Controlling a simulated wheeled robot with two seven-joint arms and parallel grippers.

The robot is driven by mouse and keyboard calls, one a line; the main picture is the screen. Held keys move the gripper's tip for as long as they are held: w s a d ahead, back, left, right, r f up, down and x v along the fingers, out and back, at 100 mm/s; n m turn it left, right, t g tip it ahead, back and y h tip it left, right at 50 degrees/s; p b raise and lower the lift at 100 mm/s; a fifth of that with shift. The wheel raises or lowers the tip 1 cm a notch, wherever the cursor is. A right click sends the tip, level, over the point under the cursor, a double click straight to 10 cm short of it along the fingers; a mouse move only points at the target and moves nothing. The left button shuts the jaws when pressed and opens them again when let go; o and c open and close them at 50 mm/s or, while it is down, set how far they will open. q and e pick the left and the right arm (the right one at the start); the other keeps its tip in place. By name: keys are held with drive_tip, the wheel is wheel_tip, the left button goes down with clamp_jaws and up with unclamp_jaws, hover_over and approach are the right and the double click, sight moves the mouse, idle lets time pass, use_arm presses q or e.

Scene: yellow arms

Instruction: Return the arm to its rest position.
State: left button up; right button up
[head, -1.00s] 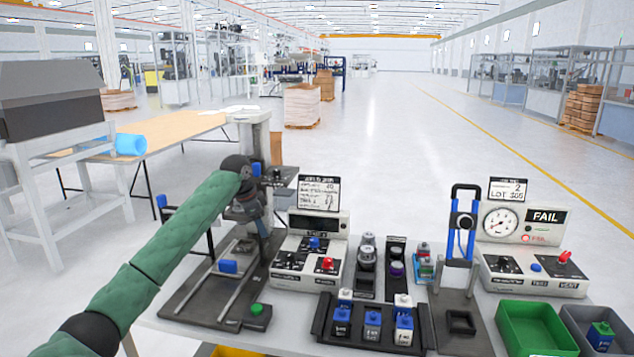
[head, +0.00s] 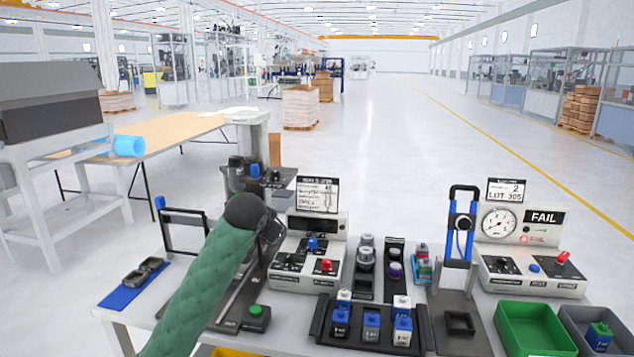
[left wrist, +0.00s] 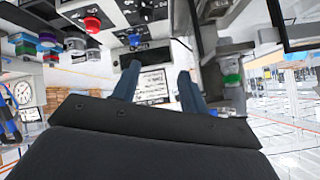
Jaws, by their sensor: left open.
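My left arm, in a green sleeve (head: 205,285), rises from the bottom of the head view and ends at a dark wrist joint (head: 246,211). It is in front of the press stand on the left of the bench and hides part of it. The hand is mostly hidden behind the wrist there. In the left wrist view my left gripper (left wrist: 158,88) has two dark blue fingers spread apart with nothing between them. The picture there is upside down, with a control box beyond the fingers. My right gripper is not in view.
Right of the arm stand a control box (head: 306,262), a black rack (head: 325,331) of several blocks, a blue-handled press (head: 460,230), a FAIL gauge box (head: 545,265) and a green bin (head: 510,318). A blue mat (head: 120,297) lies left.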

use_arm(q)
drive_tip(key=s+a+f+n+g, duration=0.1)
drive_tip(key=s+f+g, duration=0.3)
drive_tip(key=s+f, duration=1.9)
drive_tip(key=s+a+f+n+g, duration=0.2)
drive_tip(key=s+f+n+g, duration=0.1)
drive_tip(key=s+f, duration=2)
drive_tip(key=s+g, duration=0.1)
drive_tip(key=s, duration=0.7)
drive_tip(key=shift+s+a+f+n+g, duration=0.2)
drive_tip(key=shift+s+f+n+g, duration=0.1)
drive_tip(key=shift+s+f, duration=0.05)
drive_tip(key=shift+c, duration=0.4)
